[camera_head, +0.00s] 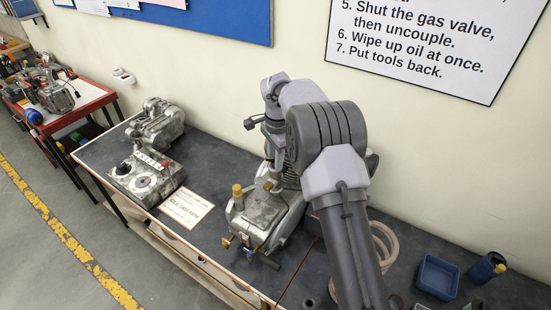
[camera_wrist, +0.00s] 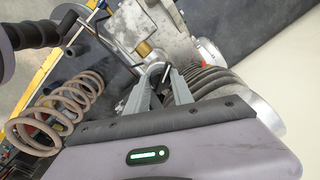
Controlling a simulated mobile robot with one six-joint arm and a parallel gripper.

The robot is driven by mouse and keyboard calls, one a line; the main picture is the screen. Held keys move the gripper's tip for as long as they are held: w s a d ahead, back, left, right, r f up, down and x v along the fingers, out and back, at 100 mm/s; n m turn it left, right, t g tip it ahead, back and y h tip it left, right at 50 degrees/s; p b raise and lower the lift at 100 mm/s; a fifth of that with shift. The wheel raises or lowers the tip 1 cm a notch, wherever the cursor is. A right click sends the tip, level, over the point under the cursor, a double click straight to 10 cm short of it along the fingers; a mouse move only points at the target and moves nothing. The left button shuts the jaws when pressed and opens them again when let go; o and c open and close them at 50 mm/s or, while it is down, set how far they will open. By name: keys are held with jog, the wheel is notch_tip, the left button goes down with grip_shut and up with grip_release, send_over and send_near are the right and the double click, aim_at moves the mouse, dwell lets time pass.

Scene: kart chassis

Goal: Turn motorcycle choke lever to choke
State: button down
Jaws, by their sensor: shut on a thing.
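In the wrist view my gripper (camera_wrist: 162,78) reaches into the grey metal engine (camera_wrist: 188,32), beside its finned cylinder (camera_wrist: 210,80). Its two grey fingers are shut on a small dark lever (camera_wrist: 166,73), which looks like the choke lever. The fingers hide much of it, and its exact setting cannot be read. A brass fitting (camera_wrist: 144,48) is just above the fingers. In the head view the engine (camera_head: 262,208) stands on the dark bench, and my arm covers its far part and the lever.
A coil spring (camera_wrist: 62,108) is left of the fingers in the wrist view. In the head view, a second machine (camera_head: 150,180) and a paper card (camera_head: 187,207) are left of the engine. A blue bin (camera_head: 437,277) is at right.

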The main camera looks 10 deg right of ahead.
jog(key=shift+r, duration=0.1)
jog(key=c, duration=1.1)
grip_release()
notch_tip(320, 180, up, 17)
jog(key=s+p, duration=0.1)
jog(key=p, duration=0.2)
jog(key=shift+d+r, duration=0.15)
jog(key=shift+r, duration=0.05)
